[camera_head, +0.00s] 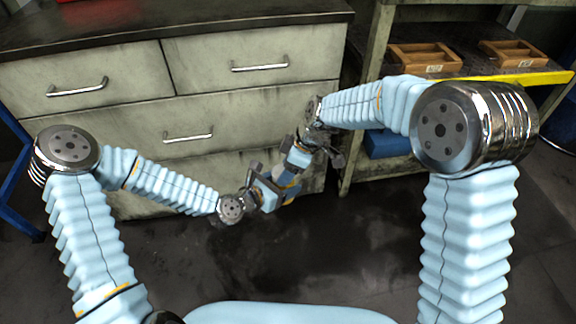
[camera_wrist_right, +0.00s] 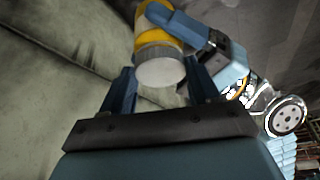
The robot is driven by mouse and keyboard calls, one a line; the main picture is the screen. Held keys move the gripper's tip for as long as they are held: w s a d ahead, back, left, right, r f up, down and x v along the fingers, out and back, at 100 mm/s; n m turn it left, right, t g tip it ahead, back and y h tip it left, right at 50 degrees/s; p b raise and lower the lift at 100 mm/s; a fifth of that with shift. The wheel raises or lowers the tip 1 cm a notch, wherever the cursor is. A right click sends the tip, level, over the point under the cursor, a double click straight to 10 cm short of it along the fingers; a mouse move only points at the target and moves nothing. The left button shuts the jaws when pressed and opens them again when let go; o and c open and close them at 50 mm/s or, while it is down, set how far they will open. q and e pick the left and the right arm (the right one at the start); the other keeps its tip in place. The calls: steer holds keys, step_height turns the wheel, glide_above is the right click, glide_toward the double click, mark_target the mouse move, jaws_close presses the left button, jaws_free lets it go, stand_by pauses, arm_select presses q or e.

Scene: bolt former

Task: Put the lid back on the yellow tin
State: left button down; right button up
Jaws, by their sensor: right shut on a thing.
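The yellow tin (camera_wrist_right: 151,20) shows at the top of the right wrist view, with a blue finger of my left gripper across it. In the head view the tin is a small patch (camera_head: 291,170) between my two grippers, mostly hidden. My left gripper (camera_head: 270,188) is shut on the tin. The pale grey lid (camera_wrist_right: 160,72) is between the fingers of my right gripper (camera_wrist_right: 160,82), its flat round face toward the wrist camera. The lid lines up with the tin's end and looks against it; I cannot tell whether it is seated. My right gripper also shows in the head view (camera_head: 300,158).
A drawer cabinet (camera_head: 110,125) with metal handles stands close behind the grippers. A shelf unit (camera_head: 470,68) with two wooden trays (camera_head: 422,57) is at the right, with a blue box (camera_head: 385,143) lower down. The dark floor (camera_head: 330,235) below is clear.

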steer(key=m, duration=0.1)
steer(key=m+t, duration=0.1)
steer(key=m, duration=0.2)
steer(key=shift+s+a+t+h, duration=0.2)
steer(key=shift+s+t+h, duration=0.1)
steer(key=shift+s, duration=0.05)
steer(key=m+t, duration=0.1)
steer(key=m, duration=0.2)
steer(key=o, duration=1)
steer(key=shift+s, duration=0.1)
steer(key=shift+a, duration=0.15)
steer(key=shift+r, duration=0.1)
